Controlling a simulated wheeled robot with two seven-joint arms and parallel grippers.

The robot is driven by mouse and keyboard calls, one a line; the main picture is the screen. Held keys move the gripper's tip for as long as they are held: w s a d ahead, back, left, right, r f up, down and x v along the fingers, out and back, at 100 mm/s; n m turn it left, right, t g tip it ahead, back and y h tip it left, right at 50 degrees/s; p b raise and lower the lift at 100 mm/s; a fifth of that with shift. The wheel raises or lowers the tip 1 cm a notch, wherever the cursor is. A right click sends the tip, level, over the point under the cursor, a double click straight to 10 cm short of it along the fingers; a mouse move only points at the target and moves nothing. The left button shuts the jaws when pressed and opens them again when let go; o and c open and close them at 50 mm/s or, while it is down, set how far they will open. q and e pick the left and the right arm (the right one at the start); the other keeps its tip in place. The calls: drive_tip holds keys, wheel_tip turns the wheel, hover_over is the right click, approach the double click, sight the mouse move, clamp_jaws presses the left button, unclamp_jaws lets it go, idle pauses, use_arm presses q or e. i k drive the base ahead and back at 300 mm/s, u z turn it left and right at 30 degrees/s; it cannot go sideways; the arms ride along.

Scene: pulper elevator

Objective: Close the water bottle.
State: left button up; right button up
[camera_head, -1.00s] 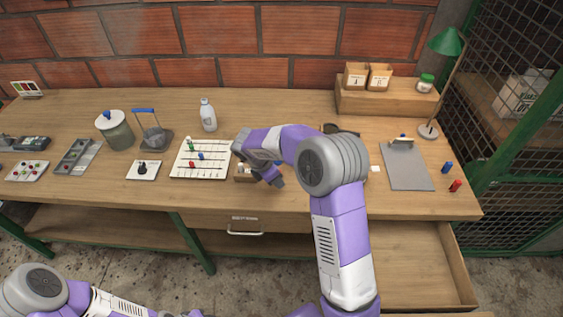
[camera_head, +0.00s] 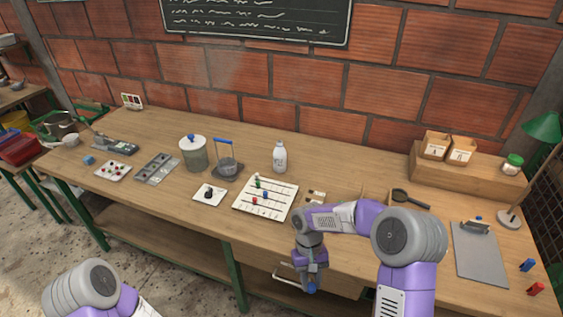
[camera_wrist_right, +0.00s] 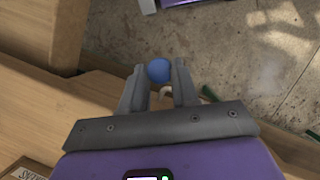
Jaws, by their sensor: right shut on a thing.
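The white water bottle (camera_head: 279,157) stands upright at the back of the workbench, behind the white peg board. Its narrow neck shows, but I cannot tell at this size whether a cap is on it. My right gripper (camera_head: 311,286) points down at the front edge of the bench, well in front of the bottle. It is shut on a small round blue cap-like piece (camera_wrist_right: 159,70), which shows between the fingertips in the right wrist view. My left gripper is out of view; only part of that arm shows at the lower left.
The peg board (camera_head: 266,198), a lidded jar (camera_head: 194,154) and a blue-handled holder (camera_head: 227,168) stand near the bottle. A magnifier (camera_head: 408,198) and clipboard (camera_head: 480,252) lie to the right. A drawer handle (camera_head: 284,274) is close to my right gripper.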

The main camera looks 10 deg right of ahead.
sight(279, 152)
drive_tip(key=k, duration=0.5)
drive_tip(key=u, duration=1.1)
drive_tip(key=i, duration=0.7)
drive_tip(key=z, duration=2.1)
